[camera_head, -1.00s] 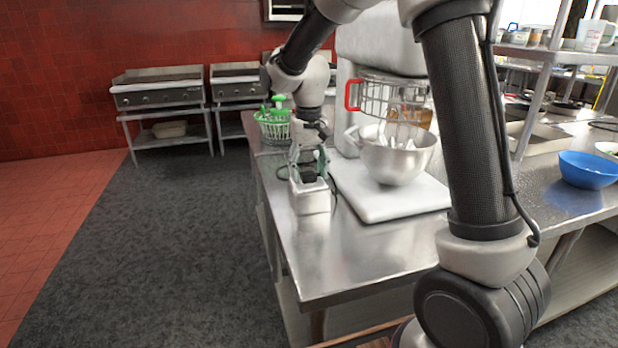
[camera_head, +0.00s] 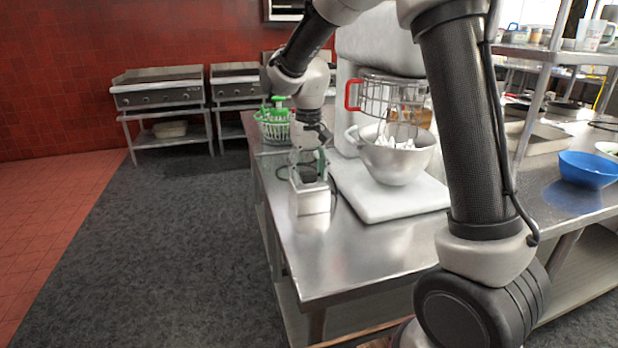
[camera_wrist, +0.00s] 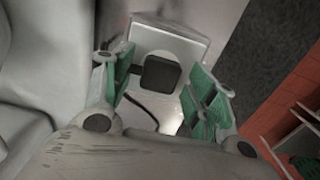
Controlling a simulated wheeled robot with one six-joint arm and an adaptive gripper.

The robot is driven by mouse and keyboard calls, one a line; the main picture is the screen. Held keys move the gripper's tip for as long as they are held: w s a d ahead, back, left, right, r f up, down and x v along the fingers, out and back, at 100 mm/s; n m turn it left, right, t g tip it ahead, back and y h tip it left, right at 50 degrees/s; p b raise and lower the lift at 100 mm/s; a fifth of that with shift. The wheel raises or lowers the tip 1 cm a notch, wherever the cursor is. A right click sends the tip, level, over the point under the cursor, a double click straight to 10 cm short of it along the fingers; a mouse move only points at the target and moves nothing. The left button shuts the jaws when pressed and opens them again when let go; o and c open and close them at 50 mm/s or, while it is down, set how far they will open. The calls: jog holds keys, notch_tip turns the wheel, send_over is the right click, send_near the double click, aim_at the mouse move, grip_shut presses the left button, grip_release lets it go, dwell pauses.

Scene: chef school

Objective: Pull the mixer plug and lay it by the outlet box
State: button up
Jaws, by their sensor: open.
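The outlet box (camera_head: 313,203) is a pale metal box on the near left part of the steel counter. The black mixer plug (camera_wrist: 160,74) sits on its round white socket face in the wrist view, with a dark cord curving down from it. My gripper (camera_head: 310,167) is over the box, pointing down. In the wrist view its green-padded fingers (camera_wrist: 166,76) are apart, one on each side of the plug, with a visible gap at the right. The white stand mixer (camera_head: 378,48) with its steel bowl (camera_head: 398,161) stands behind and right of the box.
A white board (camera_head: 385,206) lies under the mixer, close to the right of the box. A green basket (camera_head: 272,126) stands behind my gripper. A blue bowl (camera_head: 588,169) is at the far right. The counter (camera_head: 350,260) in front of the box is clear.

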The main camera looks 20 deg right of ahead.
aim_at(308, 173)
grip_shut()
jog(key=shift+r, duration=3)
